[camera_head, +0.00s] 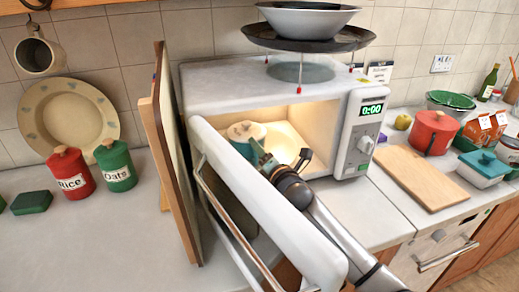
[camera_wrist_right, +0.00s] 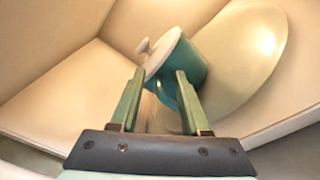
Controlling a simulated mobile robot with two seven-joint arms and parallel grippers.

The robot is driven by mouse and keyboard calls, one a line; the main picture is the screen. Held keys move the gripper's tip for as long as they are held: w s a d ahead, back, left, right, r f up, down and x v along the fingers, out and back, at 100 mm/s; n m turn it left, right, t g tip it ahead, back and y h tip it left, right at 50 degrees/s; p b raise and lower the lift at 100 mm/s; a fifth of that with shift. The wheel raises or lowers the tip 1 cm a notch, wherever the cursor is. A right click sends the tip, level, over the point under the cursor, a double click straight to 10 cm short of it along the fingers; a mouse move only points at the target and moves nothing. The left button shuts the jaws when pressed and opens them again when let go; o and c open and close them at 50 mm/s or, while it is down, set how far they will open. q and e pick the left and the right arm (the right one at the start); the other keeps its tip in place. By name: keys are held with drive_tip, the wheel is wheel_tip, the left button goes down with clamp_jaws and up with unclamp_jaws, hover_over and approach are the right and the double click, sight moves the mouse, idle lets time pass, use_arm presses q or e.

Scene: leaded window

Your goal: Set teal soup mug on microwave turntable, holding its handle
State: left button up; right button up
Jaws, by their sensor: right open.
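The teal soup mug, with a cream lid (camera_head: 246,130) and knob, is inside the lit, open microwave (camera_head: 260,85). In the right wrist view the teal mug (camera_wrist_right: 190,72) appears tilted by the camera angle and sits at the edge of the pale round turntable (camera_wrist_right: 255,50), seemingly on it. My right gripper (camera_head: 258,152) reaches in over the open door. In the wrist view its two green fingers (camera_wrist_right: 160,72) are spread apart, with the mug just beyond and partly behind the right finger. I cannot make out the mug's handle. My left gripper is not in view.
The open microwave door (camera_head: 265,205) juts forward under my right arm. A wooden board (camera_head: 170,150) stands upright left of the microwave. A pan and bowl (camera_head: 308,20) sit on a rack above it. A cutting board (camera_head: 420,178) lies on the right counter.

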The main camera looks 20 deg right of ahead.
drive_tip(key=shift+r, duration=0.2)
drive_tip(key=s+d, duration=0.1)
drive_tip(key=s, duration=1.1)
drive_tip(key=shift+d, duration=0.4)
drive_tip(key=shift+r, duration=0.1)
idle(0.5)
